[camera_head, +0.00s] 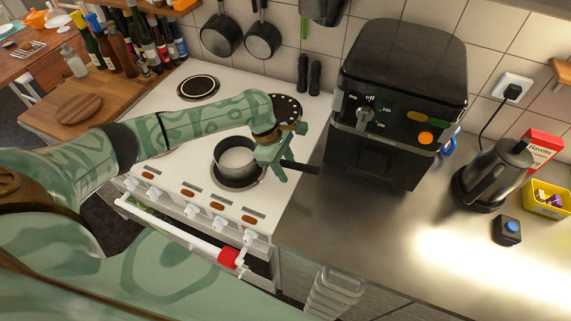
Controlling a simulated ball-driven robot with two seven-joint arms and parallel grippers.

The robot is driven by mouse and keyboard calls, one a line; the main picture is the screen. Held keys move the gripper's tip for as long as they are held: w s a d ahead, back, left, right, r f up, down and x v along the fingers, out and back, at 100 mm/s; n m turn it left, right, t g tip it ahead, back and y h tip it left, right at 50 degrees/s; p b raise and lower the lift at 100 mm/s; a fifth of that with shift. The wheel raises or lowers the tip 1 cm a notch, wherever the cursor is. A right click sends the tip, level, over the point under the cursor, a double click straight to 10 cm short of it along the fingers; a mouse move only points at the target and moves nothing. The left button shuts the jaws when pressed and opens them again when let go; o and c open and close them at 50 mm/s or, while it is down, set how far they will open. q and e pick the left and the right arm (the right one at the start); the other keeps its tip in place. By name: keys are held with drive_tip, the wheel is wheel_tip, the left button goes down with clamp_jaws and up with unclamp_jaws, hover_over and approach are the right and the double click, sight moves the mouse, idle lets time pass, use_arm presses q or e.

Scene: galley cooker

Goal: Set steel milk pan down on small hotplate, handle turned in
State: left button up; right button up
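The steel milk pan (236,160) is upright over the front hotplate (222,181), whose dark rim shows below it. I cannot tell whether the pan touches the plate. Its dark handle (301,167) points right, reaching past the cooker's right edge toward the worktop. My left gripper (273,165) is at the handle close to the pan, its fingers around it and apparently shut on it. The fingers hide part of the handle. My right gripper is not in view.
The white cooker (150,122) has another hotplate (198,87) back left and a dotted plate (287,107) behind my gripper. A black air fryer (385,115) stands close right of the handle. A kettle (490,175) stands farther right. White rail (180,232) runs along the cooker front.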

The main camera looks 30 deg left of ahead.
use_arm(q)
drive_tip(key=shift+r, duration=0.15)
drive_tip(key=p+v, duration=0.3)
drive_tip(key=v, duration=0.8)
drive_tip(key=shift+a+r, duration=0.25)
drive_tip(key=shift+r, duration=0.15)
